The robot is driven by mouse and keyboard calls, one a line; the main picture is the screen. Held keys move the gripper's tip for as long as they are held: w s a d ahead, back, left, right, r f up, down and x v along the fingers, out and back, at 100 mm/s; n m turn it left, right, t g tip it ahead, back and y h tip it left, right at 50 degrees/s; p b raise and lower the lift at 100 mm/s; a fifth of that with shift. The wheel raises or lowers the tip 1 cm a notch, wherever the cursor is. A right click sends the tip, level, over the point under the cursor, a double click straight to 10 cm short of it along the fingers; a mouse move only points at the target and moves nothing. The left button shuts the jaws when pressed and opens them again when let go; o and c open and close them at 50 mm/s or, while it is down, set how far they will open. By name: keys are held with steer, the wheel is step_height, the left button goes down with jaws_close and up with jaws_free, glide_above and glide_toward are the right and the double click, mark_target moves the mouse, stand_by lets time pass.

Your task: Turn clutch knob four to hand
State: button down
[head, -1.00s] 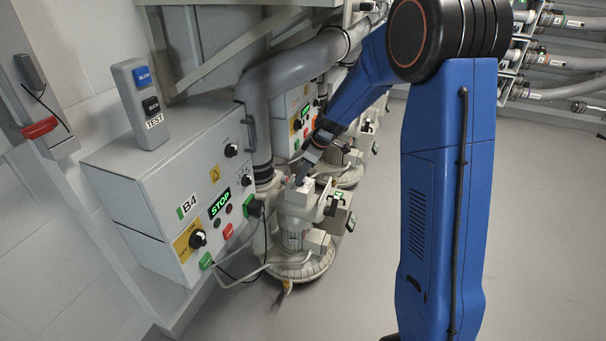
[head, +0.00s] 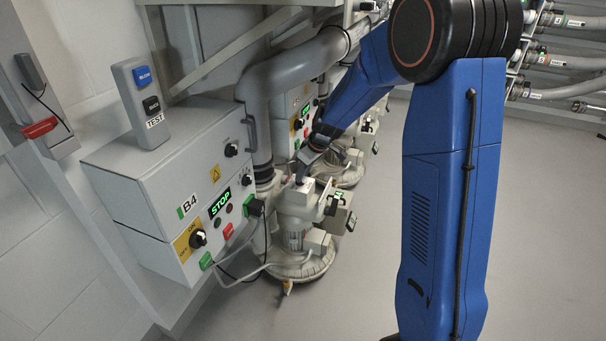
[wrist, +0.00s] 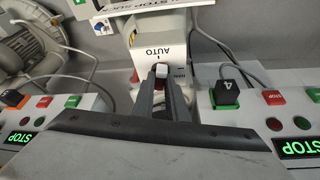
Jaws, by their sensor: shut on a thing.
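The clutch knob (wrist: 160,70) is small, with a pale top, on a light grey clutch box (wrist: 147,42) in the wrist view. AUTO is printed beyond it, with HAND to its right. My gripper (wrist: 160,78) is shut on the knob, its two dark fingers on either side. The fingers roughly line up with the AUTO mark; the knob's pointer is mostly hidden. In the head view my gripper (head: 301,172) reaches down onto the clutch box (head: 298,198) on the blower beside panel B4. The knob itself is hidden there.
Panel B4 (head: 160,195) stands left of the blower and shows a green STOP. A black plug marked 4 (wrist: 226,88) and cables lie close right of the gripper in the wrist view. A thick grey pipe (head: 262,120) rises behind. Floor (head: 350,290) is clear at right.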

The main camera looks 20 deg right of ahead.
steer(key=m, duration=0.1)
steer(key=m+h, duration=0.1)
steer(key=m, duration=0.2)
steer(key=shift+s+a+t, duration=0.15)
steer(key=shift+a+t, duration=0.1)
steer(key=shift+t, duration=0.15)
steer(key=m+h, duration=0.1)
steer(key=m, duration=0.2)
steer(key=shift+a+m+h, duration=0.2)
steer(key=shift+m+h, duration=0.1)
steer(key=shift+h, duration=0.1)
steer(key=m, duration=0.2)
steer(key=m+h, duration=0.1)
steer(key=m, duration=0.1)
steer(key=shift+a+h, duration=0.2)
steer(key=shift+h, duration=0.1)
steer(key=shift+a+m+g+h, duration=0.1)
steer(key=shift+m+g+h, duration=0.3)
steer(key=shift+m, duration=1.2)
steer(key=c, duration=1.8)
jaws_free()
steer(key=shift+o, duration=0.2)
